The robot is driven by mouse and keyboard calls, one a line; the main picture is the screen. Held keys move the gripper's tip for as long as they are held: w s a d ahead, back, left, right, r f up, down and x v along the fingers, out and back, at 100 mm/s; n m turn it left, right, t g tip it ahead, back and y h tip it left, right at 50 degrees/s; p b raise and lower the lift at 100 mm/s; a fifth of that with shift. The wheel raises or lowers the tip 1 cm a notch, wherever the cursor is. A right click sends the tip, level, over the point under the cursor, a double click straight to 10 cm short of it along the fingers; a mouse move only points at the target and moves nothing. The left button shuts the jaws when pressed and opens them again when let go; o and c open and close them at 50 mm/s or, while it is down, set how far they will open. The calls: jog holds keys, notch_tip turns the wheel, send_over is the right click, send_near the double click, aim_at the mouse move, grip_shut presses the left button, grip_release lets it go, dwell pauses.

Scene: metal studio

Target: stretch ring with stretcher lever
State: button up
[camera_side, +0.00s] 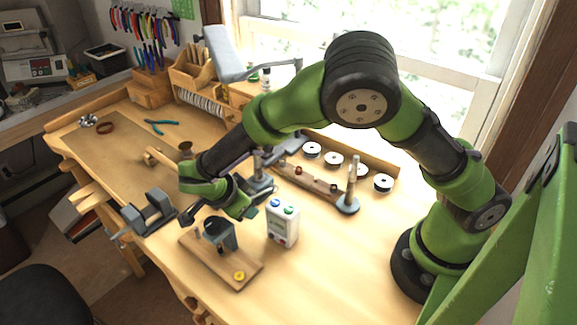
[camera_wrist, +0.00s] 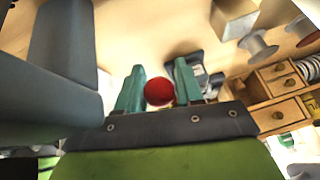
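In the wrist view a round red knob (camera_wrist: 159,92) sits between the two teal fingers of my gripper (camera_wrist: 160,88). It looks like a lever's end. The fingers are apart on either side of it; I cannot tell whether they press on it. In the side view my gripper (camera_side: 247,208) is low over the bench, beside a grey metal bench tool (camera_side: 262,186) that may be the stretcher. My wrist partly hides this tool, and the red knob cannot be made out there. I cannot make out a ring on the stretcher in either view.
A white box with coloured buttons (camera_side: 283,227) stands close to my gripper. A wooden board (camera_side: 205,258) with a grey block is in front, and a grey vise (camera_side: 148,212) is at left. A post on a round base (camera_side: 354,172) and several spools (camera_side: 333,159) stand behind. The front right bench is clear.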

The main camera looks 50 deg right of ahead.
jog(key=shift+o, duration=1)
jog(key=v, duration=1.7)
